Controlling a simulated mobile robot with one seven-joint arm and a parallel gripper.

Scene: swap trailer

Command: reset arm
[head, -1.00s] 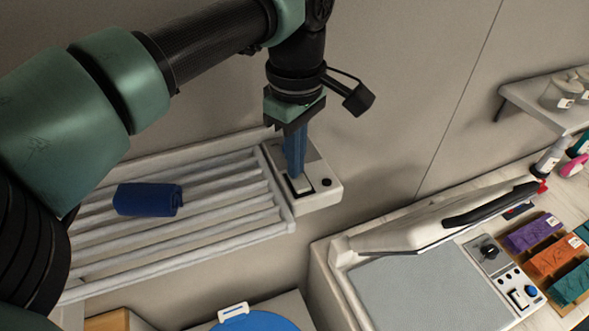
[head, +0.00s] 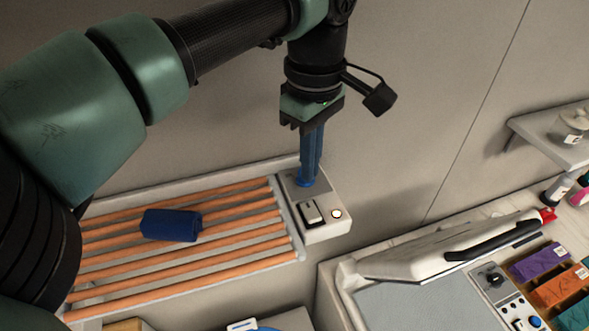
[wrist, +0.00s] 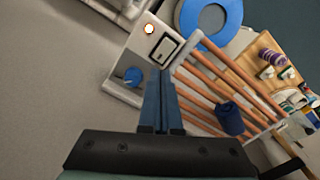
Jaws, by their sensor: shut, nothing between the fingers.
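My gripper (head: 306,184) has its blue fingers shut and empty, pointing down over the control box (head: 330,222) at the right end of the wall rack. The rack's bars (head: 180,250) glow orange, and a dark blue rolled cloth (head: 171,225) lies across them. On the box are a rocker switch (head: 312,213) and a lit round lamp (head: 336,213).
A press with a raised white lid (head: 450,250) stands at the lower right, with folded cloths, including a purple one (head: 540,262), beyond it. A shelf (head: 550,140) juts from the wall at the right. The wall above the box is bare.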

